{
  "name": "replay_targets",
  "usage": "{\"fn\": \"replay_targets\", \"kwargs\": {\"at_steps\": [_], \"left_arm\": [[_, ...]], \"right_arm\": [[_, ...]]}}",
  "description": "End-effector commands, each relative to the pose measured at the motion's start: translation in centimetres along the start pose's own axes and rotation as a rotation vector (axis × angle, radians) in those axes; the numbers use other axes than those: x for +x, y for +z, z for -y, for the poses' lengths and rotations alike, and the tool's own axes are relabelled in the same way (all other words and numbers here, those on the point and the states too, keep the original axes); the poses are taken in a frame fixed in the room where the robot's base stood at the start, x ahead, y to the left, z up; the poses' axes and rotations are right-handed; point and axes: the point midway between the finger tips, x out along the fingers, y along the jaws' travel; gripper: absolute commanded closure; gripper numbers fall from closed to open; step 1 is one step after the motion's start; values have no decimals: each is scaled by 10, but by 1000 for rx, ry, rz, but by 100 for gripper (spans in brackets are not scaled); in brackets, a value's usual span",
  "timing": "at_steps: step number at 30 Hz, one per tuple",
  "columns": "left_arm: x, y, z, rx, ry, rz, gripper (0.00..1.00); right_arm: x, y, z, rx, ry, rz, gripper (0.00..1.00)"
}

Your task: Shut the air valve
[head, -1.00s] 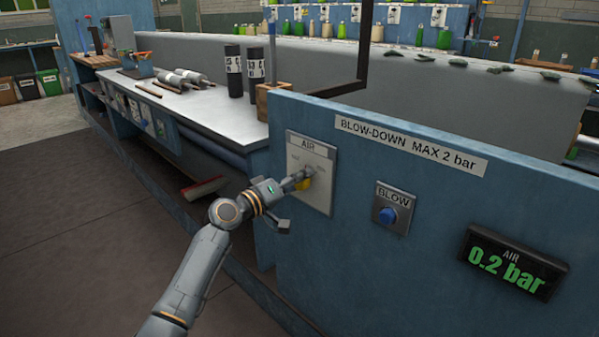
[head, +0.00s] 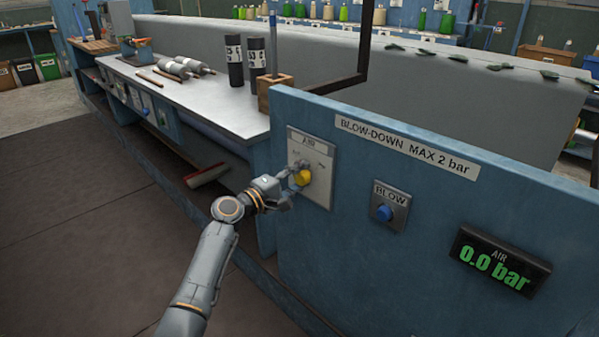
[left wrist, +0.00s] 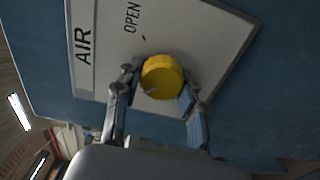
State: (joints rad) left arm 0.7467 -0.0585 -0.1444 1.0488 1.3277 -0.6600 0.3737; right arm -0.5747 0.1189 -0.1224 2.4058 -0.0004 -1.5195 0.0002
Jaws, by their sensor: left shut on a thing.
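The air valve is a yellow round knob (head: 303,178) on a pale plate marked AIR (head: 319,198), fixed to the blue panel. In the left wrist view the knob (left wrist: 162,77) sits between the two fingers of my left gripper (left wrist: 158,88), with OPEN printed on the plate near it. My left gripper (head: 297,180) is shut on the knob. The display (head: 497,263) at the right of the panel reads 0.0 bar in green. My right gripper is in neither view.
A blue BLOW button (head: 384,213) sits to the right of the valve plate, under a BLOW-DOWN MAX 2 bar sign (head: 406,147). A bench (head: 215,103) behind the panel carries rollers and dark cylinders.

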Motion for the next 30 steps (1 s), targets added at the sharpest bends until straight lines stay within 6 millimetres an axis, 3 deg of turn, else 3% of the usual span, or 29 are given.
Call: {"fn": "replay_targets", "kwargs": {"at_steps": [14, 15, 18, 30], "left_arm": [[2, 5, -1, -17, 2, 12, 92], [2, 5, -1, -17, 2, 12, 56], [2, 4, -1, -17, 2, 9, 37], [-4, 1, 0, -13, 1, 2, 37]], "right_arm": [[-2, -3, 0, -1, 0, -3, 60], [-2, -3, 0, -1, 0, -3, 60], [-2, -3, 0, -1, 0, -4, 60], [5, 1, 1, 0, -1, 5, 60]]}}
